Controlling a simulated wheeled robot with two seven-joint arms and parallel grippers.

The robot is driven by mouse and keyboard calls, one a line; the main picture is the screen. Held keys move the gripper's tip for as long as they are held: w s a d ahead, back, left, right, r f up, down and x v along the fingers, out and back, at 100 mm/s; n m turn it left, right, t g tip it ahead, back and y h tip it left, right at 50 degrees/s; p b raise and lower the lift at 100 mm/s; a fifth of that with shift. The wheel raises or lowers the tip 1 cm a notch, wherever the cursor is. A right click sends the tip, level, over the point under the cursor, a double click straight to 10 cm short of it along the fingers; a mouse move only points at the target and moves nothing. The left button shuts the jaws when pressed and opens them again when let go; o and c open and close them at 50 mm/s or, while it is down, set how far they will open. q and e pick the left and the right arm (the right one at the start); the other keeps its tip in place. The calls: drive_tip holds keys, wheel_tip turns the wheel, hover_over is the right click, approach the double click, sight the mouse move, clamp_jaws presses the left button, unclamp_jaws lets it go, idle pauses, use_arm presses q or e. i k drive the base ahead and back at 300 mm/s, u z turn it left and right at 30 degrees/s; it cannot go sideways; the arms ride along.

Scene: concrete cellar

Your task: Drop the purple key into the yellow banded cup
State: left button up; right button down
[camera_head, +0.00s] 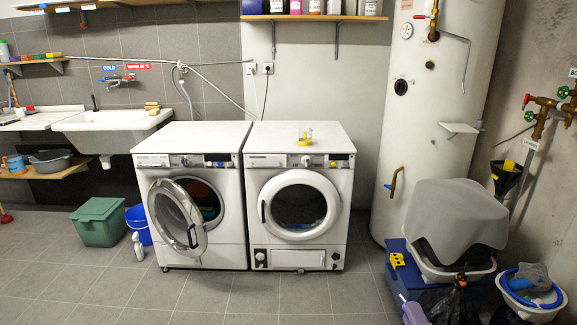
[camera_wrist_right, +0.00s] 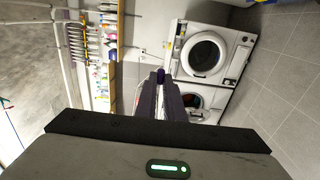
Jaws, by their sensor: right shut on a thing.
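A small clear cup with yellow on it (camera_head: 305,138) stands on the white top of the right washing machine, near its middle. My right gripper (camera_head: 404,300) comes in at the bottom edge of the head view, well below and to the right of the cup and apart from it. In the right wrist view its two fingers (camera_wrist_right: 160,82) are closed together on the purple key (camera_wrist_right: 160,75). Only a small dark purple end of the key shows past the fingertips; the fingers hide the rest. My left gripper is not in view.
The left washing machine (camera_head: 195,198) has its round door open; the right machine's door (camera_head: 300,205) is shut. A grey covered basket (camera_head: 447,220), a blue box and a tub (camera_head: 530,292) crowd the right. The floor in front of the machines is clear.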

sight(304, 142)
drive_tip(key=i, duration=3.25)
drive_tip(key=u, duration=2.85)
drive_tip(key=k, duration=0.4)
drive_tip(key=z, duration=1.25)
